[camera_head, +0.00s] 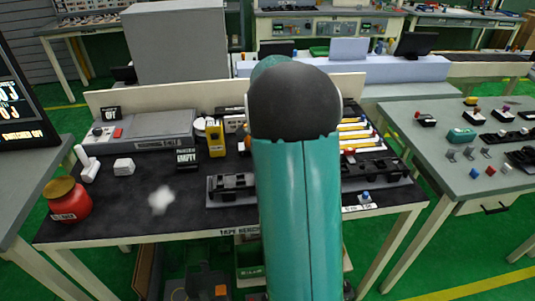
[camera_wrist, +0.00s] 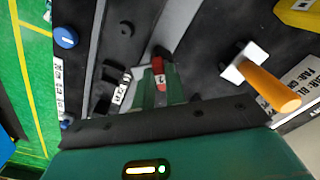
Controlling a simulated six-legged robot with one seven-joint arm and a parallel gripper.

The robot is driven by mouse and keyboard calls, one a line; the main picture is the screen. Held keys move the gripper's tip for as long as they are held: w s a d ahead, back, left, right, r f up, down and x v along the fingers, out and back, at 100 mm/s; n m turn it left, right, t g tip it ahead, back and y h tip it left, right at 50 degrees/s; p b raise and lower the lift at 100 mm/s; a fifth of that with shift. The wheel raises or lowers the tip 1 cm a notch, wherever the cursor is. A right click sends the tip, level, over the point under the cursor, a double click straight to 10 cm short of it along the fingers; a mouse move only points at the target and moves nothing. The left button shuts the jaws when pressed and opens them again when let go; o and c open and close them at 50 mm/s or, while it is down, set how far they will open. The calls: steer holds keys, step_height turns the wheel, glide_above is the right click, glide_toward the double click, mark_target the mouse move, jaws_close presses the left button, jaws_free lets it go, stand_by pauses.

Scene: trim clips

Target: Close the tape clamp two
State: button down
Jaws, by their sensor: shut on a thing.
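A red tab marked 2 (camera_wrist: 158,68), apparently part of tape clamp two, shows in the middle of the wrist view. My gripper (camera_wrist: 156,93) is shut on it, with green fingers close around its lower part. Dark clamp parts (camera_wrist: 106,85) with a white label lie just to the left, on a grey strip. How far the clamp is closed cannot be told. In the head view my teal arm covers the middle of the bench and hides my gripper and the held tab. Black fixtures on a grey base (camera_head: 236,187) show left of the arm.
In the wrist view an orange handle on a white base (camera_wrist: 270,85) stands to the right, and a blue knob (camera_wrist: 65,37) at upper left.

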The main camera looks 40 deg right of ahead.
steer(key=m, duration=0.4)
steer(key=shift+w, duration=0.1)
steer(key=shift+m, duration=1.9)
steer(key=c, duration=1.4)
jaws_free()
steer(key=shift+c, duration=0.2)
steer(key=shift+r, duration=0.1)
step_height(320, 180, up, 14)
